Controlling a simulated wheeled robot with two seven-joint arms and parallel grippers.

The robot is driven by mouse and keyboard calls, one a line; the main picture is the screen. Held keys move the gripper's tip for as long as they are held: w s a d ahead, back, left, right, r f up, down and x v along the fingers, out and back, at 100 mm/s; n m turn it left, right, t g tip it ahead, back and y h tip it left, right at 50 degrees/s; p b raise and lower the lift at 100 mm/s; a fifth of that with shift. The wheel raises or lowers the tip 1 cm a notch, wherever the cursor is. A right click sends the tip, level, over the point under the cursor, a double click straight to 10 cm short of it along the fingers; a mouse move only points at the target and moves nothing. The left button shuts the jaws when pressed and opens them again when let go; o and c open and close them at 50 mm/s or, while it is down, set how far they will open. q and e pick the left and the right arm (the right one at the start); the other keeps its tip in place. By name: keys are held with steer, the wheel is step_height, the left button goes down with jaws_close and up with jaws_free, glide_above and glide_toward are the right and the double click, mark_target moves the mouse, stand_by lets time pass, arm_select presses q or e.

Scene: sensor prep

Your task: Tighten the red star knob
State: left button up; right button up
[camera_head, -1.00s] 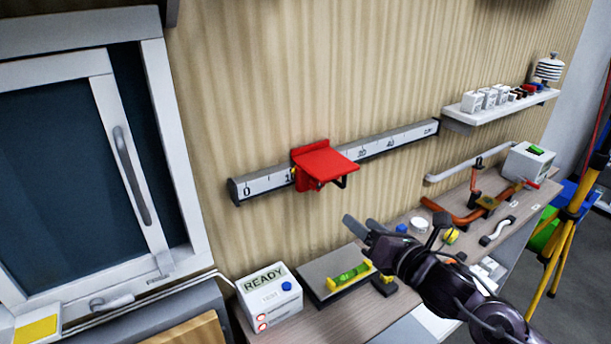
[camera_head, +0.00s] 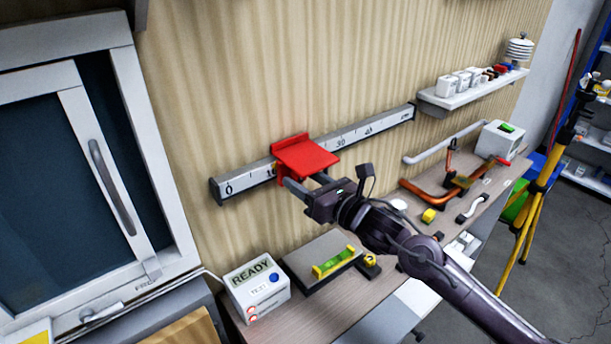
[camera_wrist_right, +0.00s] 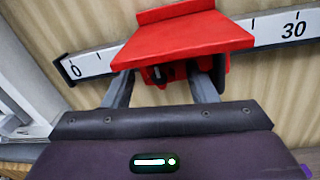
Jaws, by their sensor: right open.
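I cannot make out a red star knob in either view. A red bracket with a flat plate (camera_head: 306,157) sits on the white wall rail (camera_head: 247,180), between its 0 and 30 marks. It also shows in the right wrist view (camera_wrist_right: 185,40). My right gripper (camera_head: 302,183) is open just below and in front of the bracket. In the right wrist view its two fingers (camera_wrist_right: 160,85) reach up under the red plate, one on each side of a small dark part (camera_wrist_right: 158,74). The plate hides the fingertips, so I cannot tell if they touch anything. My left gripper is not in view.
A white READY box (camera_head: 257,290) and a grey block with a yellow-green level (camera_head: 336,261) stand on the bench below. A shelf (camera_head: 470,92) with small white boxes is at the right. A window with a handle (camera_head: 112,188) is at the left.

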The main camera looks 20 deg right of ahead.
steer(key=shift+c, duration=1)
steer(key=c, duration=0.8)
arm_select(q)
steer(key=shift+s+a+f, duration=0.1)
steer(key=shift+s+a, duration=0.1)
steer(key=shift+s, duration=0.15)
arm_select(e)
steer(key=shift+f, duration=0.1)
